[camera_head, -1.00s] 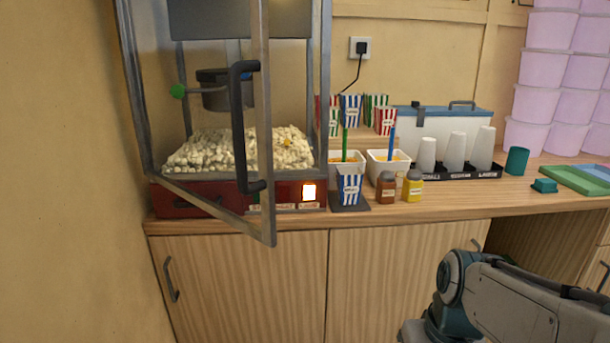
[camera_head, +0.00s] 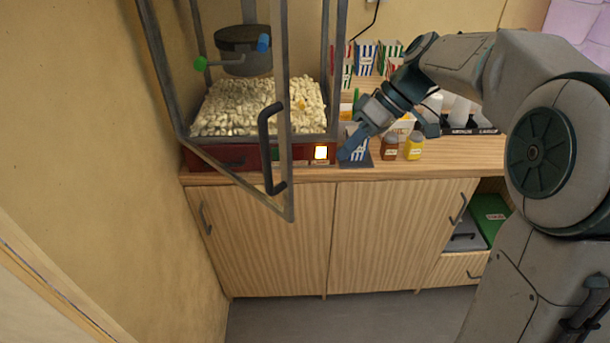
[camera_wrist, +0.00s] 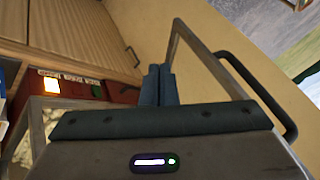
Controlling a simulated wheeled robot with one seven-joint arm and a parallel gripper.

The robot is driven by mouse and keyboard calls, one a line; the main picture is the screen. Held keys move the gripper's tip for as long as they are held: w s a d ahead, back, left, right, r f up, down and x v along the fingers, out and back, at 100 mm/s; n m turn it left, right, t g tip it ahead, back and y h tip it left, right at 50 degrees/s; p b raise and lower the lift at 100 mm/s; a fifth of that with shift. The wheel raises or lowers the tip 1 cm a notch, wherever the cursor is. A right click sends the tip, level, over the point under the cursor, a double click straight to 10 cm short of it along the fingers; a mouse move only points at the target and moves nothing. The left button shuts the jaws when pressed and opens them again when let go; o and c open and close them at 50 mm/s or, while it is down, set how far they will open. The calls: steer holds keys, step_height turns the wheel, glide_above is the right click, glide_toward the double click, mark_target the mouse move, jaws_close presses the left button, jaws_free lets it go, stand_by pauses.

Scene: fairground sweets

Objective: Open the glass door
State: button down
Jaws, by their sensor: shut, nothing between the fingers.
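The glass door (camera_head: 285,110) of the popcorn machine stands partly open, its grey frame swung outward from the left side. Its dark curved handle (camera_head: 268,150) is on the outer side near the free edge. My gripper (camera_head: 350,148) is shut and empty, in front of the machine's right end, right of the door's free edge and apart from the handle. In the wrist view, the shut fingers (camera_wrist: 158,85) point between the machine's red base (camera_wrist: 115,92) and the door frame (camera_wrist: 205,58). The handle (camera_wrist: 262,92) is on the frame's far side. I cannot tell whether the fingers touch the frame.
Popcorn (camera_head: 255,105) lies inside the machine. Cups and striped boxes are behind. A wall (camera_head: 150,190) bounds the left; floor in front is clear.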

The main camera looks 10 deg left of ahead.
steer(key=s+a+f+p, duration=0.3)
steer(key=s+a+f, duration=0.2)
steer(key=a+f, duration=0.2)
steer(key=shift+s+a+f, duration=0.25)
steer(key=shift+a+f, duration=0.05)
steer(key=shift+f, duration=0.15)
